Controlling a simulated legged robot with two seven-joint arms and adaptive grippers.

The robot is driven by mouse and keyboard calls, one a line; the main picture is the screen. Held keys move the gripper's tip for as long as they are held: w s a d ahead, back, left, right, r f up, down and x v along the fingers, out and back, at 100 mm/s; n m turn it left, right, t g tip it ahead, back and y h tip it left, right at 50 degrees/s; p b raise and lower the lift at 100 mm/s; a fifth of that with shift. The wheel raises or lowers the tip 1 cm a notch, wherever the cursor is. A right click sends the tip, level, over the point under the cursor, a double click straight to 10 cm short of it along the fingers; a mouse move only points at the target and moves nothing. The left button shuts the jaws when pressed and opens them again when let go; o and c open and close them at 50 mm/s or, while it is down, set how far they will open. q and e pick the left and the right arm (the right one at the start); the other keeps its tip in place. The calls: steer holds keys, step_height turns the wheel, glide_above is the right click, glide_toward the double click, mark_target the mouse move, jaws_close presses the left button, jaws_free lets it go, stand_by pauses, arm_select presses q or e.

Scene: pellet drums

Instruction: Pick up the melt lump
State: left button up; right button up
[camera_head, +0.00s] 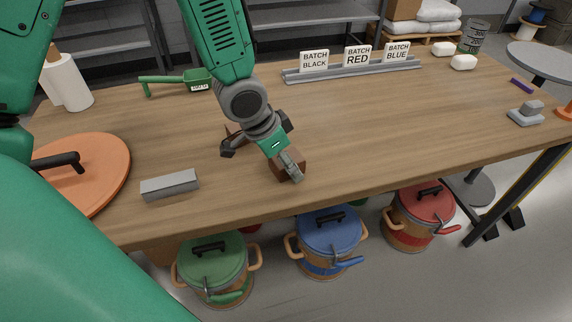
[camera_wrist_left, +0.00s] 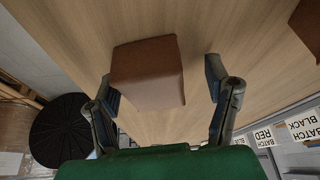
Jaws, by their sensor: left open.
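A brown block-like lump (camera_head: 287,170), which fits the melt lump, lies on the table near its front edge. My left gripper partly hides it in the head view. In the left wrist view the lump (camera_wrist_left: 148,72) shows between the two spread fingers, closer to the left one, with space on the right. My left gripper (camera_head: 258,136) is open above the table and holds nothing. Whether a finger touches the lump cannot be told. A second brown piece (camera_head: 234,129) is mostly hidden behind the gripper and shows at the wrist view's upper right corner (camera_wrist_left: 308,25). My right gripper is not seen.
A grey block (camera_head: 170,185) and an orange lid (camera_head: 95,165) lie at the left. A green scoop (camera_head: 185,82) and a rail with batch signs (camera_head: 352,68) stand behind. Green (camera_head: 213,262), blue (camera_head: 330,232) and red (camera_head: 425,203) drums stand below the front edge. The table's right middle is clear.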

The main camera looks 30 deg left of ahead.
arm_select(q)
steer(key=shift+s+d+r, duration=0.1)
steer(key=shift+c, duration=0.5)
steer(key=shift+d+r, duration=0.1)
steer(key=shift+d, duration=0.3)
steer(key=c, duration=1.2)
steer(key=shift+o, duration=0.2)
